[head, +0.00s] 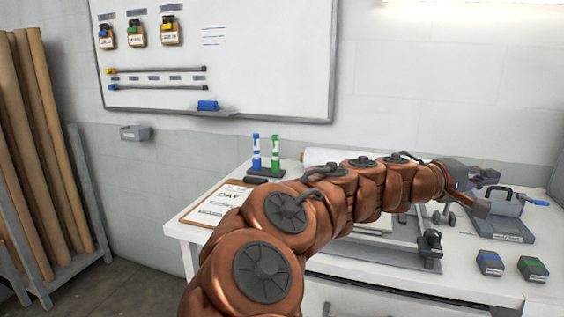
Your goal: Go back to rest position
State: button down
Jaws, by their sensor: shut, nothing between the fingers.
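My copper-coloured arm (330,200) reaches from the bottom centre across the white table to the right. My gripper (484,193) is at its end, above the right part of the table. It is shut with nothing held. It overlaps the dark press-like device (508,222) with a handle and a blue lever in the picture. I cannot tell whether they touch. The arm hides part of the table's middle and part of a white roll (318,156) at the back.
The white table (200,226) bears a clipboard (212,203), a blue marker (256,152), a green marker (275,154), a metal rail frame (385,257) and two small blocks (490,263). A whiteboard (270,60) hangs behind. Tall brown rolls (40,140) stand in a left rack.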

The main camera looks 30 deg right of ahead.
jog(key=a+f+t+y+p, duration=0.2)
jog(key=a+f+y+p, duration=0.3)
jog(key=a, duration=0.5)
jog(key=a+f+t+y+p, duration=0.2)
jog(key=a+f+y+p, duration=0.35)
jog(key=a, duration=0.55)
jog(key=s+a+f+n+y+p, duration=0.1)
jog(key=s+a+n+y+p, duration=0.1)
jog(key=a, duration=0.9)
jog(key=s+a+f+n+y+p, duration=0.1)
jog(key=s+a+n+y+p, duration=0.1)
jog(key=a, duration=0.9)
jog(key=shift+s+f+g+y+p, duration=0.35)
jog(key=shift+s+y+p, duration=0.2)
jog(key=shift+y, duration=0.6)
jog(key=shift+a, duration=0.1)
